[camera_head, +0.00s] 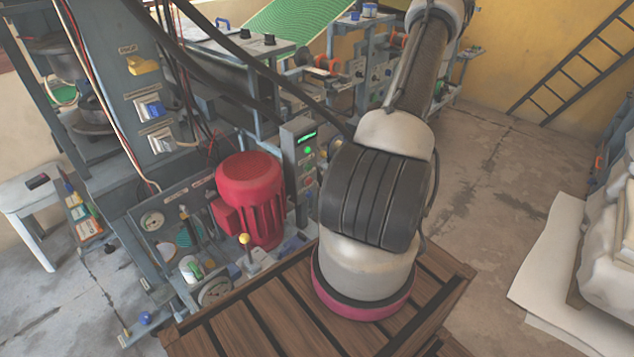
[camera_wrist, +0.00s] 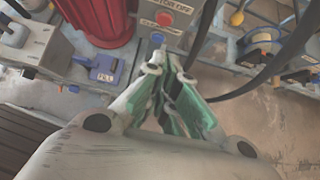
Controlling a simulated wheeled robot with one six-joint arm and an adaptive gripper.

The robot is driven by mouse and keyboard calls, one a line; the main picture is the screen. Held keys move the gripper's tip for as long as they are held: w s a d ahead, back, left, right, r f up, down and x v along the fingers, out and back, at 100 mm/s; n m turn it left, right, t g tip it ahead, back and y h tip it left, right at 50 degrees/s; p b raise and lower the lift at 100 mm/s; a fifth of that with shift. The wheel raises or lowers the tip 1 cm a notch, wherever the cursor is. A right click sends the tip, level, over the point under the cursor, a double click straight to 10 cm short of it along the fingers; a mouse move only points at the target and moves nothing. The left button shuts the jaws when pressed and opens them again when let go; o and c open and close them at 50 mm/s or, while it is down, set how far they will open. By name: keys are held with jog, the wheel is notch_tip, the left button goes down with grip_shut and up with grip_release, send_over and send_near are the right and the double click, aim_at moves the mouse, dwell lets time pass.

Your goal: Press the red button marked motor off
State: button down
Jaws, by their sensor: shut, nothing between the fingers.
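In the wrist view, a round red button (camera_wrist: 165,18) sits on a grey control box (camera_wrist: 182,17) near the top edge. A partly cut-off label above it appears to read motor off. My gripper (camera_wrist: 161,66) is shut and empty, with its green-padded fingers pointing up the picture toward the box. Its tips are below the button in the picture; I cannot tell the exact gap. In the head view, the grey control box (camera_head: 290,150) with a lit green display stands left of my arm. My gripper is hidden there.
A large red motor (camera_head: 250,195) stands just left of the box, also in the wrist view (camera_wrist: 98,20). Dark cables (camera_wrist: 262,72) curve close by on the right. A yellow-knobbed lever (camera_head: 244,240) stands in front of the motor. Open floor (camera_head: 500,180) lies to the right.

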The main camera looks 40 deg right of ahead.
jog(key=shift+w+f, duration=0.1)
send_near(308, 181)
jog(key=w+f, duration=0.3)
jog(key=f, duration=0.3)
jog(key=shift+w+d, duration=0.25)
jog(key=shift+d, duration=0.2)
